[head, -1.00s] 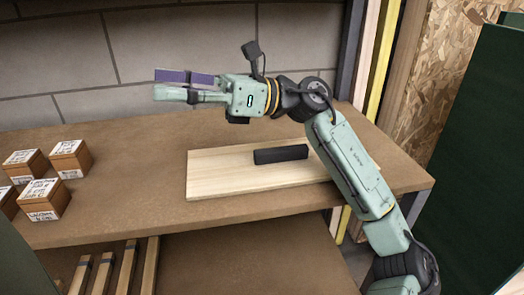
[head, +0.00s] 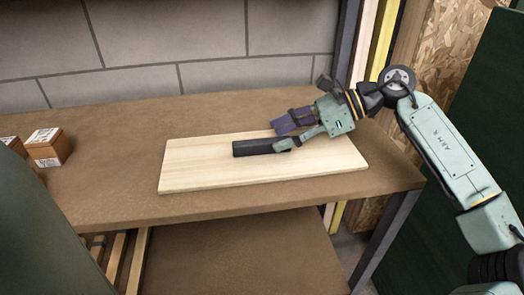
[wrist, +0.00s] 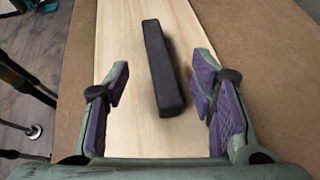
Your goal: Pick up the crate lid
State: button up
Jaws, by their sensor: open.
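The crate lid (head: 200,179) is a flat pale wooden board with a black bar handle (head: 252,147) on top. It lies flat on the brown shelf. My gripper (head: 281,137) is open, with its purple-padded fingers low over the lid at the handle's right part. In the wrist view the handle (wrist: 162,65) runs lengthwise between the open fingers (wrist: 160,85), with gaps on both sides. The pale board (wrist: 110,35) lies beneath it. I cannot tell whether the fingertips touch the board.
Small labelled wooden boxes (head: 48,147) stand at the shelf's left. A block wall (head: 210,45) is behind. A dark green panel (head: 470,120) stands at the right. The brown shelf (head: 110,150) is clear around the lid. Wooden slats lie below at the left.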

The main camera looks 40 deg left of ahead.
aim_at(266, 140)
jog(key=x, duration=0.4)
jog(key=shift+a+p, duration=0.15)
jog(key=shift+p, duration=0.2)
jog(key=shift+c, duration=0.5)
grip_shut()
jog(key=shift+r, duration=0.1)
